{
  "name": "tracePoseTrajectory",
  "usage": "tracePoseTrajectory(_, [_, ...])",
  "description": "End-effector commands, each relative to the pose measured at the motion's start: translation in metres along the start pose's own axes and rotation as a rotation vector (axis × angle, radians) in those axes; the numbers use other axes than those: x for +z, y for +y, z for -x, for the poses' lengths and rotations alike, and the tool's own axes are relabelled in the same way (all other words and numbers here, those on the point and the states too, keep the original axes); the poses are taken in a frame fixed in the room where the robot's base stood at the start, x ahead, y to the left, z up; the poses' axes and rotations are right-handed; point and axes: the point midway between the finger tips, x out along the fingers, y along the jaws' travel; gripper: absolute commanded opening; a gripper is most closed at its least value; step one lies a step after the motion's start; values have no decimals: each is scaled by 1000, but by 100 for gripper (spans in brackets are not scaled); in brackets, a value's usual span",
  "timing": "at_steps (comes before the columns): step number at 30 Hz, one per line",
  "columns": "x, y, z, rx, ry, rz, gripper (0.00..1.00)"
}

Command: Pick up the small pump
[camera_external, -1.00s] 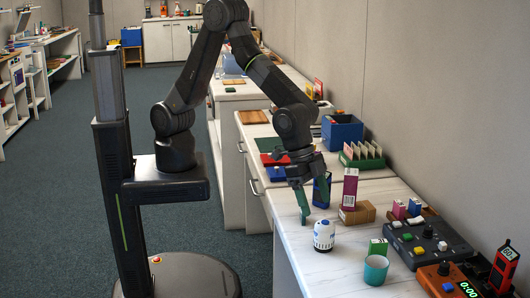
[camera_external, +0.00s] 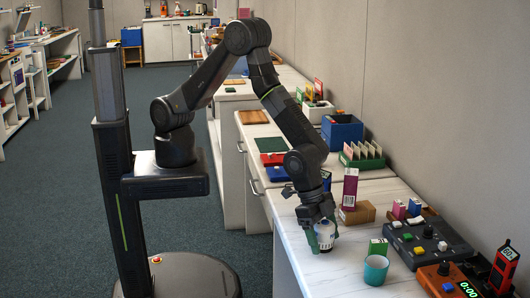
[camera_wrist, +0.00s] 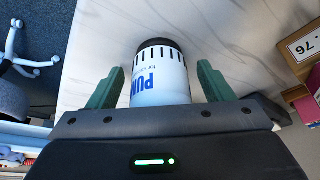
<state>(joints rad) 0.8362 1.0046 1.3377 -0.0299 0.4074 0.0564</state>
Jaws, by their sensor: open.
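In the wrist view my gripper (camera_wrist: 160,84) is open, one finger on each side of the pump, with a visible gap on both sides. The pump's upper part is partly hidden by my gripper in the external view.
A cardboard box (camera_external: 357,213) and a magenta box (camera_external: 350,188) are behind. A grey control panel (camera_external: 430,244) is at right. The counter's front edge is close at left.

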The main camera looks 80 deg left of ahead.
Motion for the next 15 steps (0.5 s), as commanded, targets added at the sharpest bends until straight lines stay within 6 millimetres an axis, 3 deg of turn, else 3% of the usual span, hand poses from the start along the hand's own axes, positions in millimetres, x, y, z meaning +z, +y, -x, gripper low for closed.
tracePoseTrajectory(7, [0, 0, -1, 0, 1, 0, 74])
tracePoseTrajectory(15, [0, 0, -1, 0, 0, 0, 23])
